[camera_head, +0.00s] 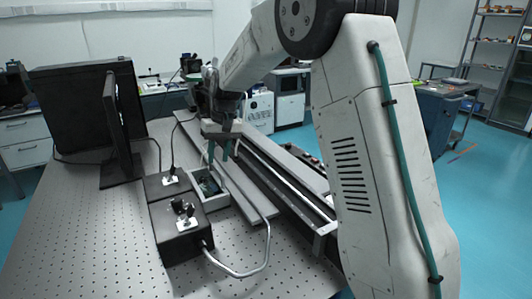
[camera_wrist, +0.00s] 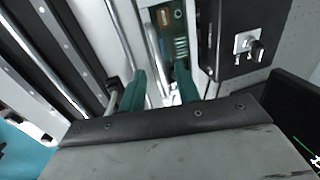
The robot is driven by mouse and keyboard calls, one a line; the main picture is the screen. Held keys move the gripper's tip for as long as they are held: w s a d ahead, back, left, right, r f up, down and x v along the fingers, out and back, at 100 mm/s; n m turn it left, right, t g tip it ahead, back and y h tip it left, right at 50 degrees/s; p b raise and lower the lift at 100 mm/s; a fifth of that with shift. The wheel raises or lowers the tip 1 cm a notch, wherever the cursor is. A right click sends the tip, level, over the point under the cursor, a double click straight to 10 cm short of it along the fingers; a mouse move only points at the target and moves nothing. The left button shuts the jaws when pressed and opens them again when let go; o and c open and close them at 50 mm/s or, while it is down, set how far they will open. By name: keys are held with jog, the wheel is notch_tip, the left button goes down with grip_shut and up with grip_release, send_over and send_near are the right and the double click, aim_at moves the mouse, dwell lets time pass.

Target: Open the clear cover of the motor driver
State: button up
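The motor driver (camera_head: 196,201) is a small light-grey open-looking box with a dark circuit board inside, on the perforated table beside a black box. In the wrist view its board (camera_wrist: 178,20) shows between light walls, near the upper middle. I cannot make out the clear cover or how far it is open. My gripper (camera_head: 218,157) points down above and slightly behind the driver. In the wrist view its two green fingers (camera_wrist: 157,82) are apart, with a pale strip of the driver's side seen between them. Nothing is visibly held; contact with the driver cannot be told.
Black control boxes (camera_head: 178,220) with metal switches stand left of the driver; one also shows in the wrist view (camera_wrist: 235,62). A long linear rail (camera_head: 280,178) lies to the right. A monitor (camera_head: 85,110) stands at left. A grey cable curves in front. The front-left table is clear.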

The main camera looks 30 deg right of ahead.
notch_tip(320, 180, up, 5)
jog(key=d, duration=0.1)
jog(key=s+r, duration=0.3)
jog(key=s, duration=1)
jog(key=s+r+h, duration=0.1)
jog(key=s+r, duration=0.3)
jog(key=s, duration=1)
jog(key=shift+r+t, duration=0.15)
jog(key=shift+t, duration=0.25)
jog(key=shift+d, duration=0.1)
